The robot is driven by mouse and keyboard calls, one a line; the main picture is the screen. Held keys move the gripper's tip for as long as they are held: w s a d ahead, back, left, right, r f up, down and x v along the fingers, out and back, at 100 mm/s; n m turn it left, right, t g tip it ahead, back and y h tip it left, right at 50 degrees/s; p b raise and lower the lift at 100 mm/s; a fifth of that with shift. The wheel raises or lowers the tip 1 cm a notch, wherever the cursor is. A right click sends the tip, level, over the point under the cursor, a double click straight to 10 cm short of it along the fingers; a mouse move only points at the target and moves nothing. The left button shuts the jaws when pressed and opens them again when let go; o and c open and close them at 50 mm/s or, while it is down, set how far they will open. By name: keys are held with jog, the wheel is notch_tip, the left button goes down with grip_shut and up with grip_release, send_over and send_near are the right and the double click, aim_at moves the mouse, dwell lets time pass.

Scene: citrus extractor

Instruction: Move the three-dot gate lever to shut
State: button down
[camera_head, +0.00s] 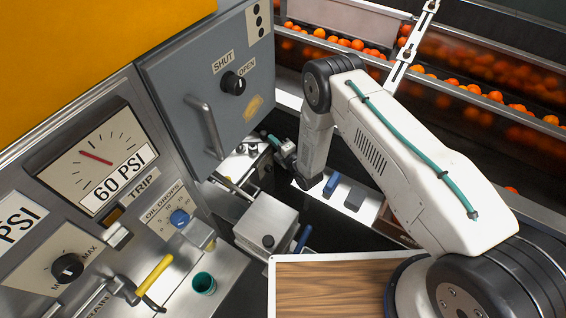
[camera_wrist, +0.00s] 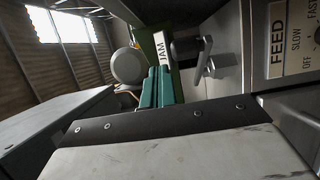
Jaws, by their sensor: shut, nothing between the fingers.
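A grey door (camera_head: 203,125) carries a three-dot plate (camera_head: 258,21) at its top right corner. Below the plate is a black knob (camera_head: 233,83) between the labels SHUT and OPEN; its exact setting is too small to read. My gripper (camera_head: 275,143) is past the right edge of this door, low and apart from the knob. In the wrist view my gripper's teal fingers (camera_wrist: 158,90) are together and empty. No three dots show beside that lever.
The door has a bar handle (camera_head: 205,126). A FEED panel (camera_wrist: 290,38) is at the right of the wrist view. Oranges (camera_head: 467,88) lie on a conveyor behind.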

jog(key=s+d+r, duration=0.1)
jog(key=s+d, duration=0.3)
jog(key=s, duration=0.8)
jog(key=m+t+h, duration=0.3)
jog(key=m+h, duration=0.1)
jog(key=h, duration=0.1)
send_near(265, 138)
jog(key=x, duration=0.7)
jog(key=shift+s+r, duration=0.1)
jog(key=w, duration=0.3)
jog(key=shift+w+d+r, duration=0.1)
jog(key=shift+w+d, duration=0.1)
jog(key=shift+d, duration=0.1)
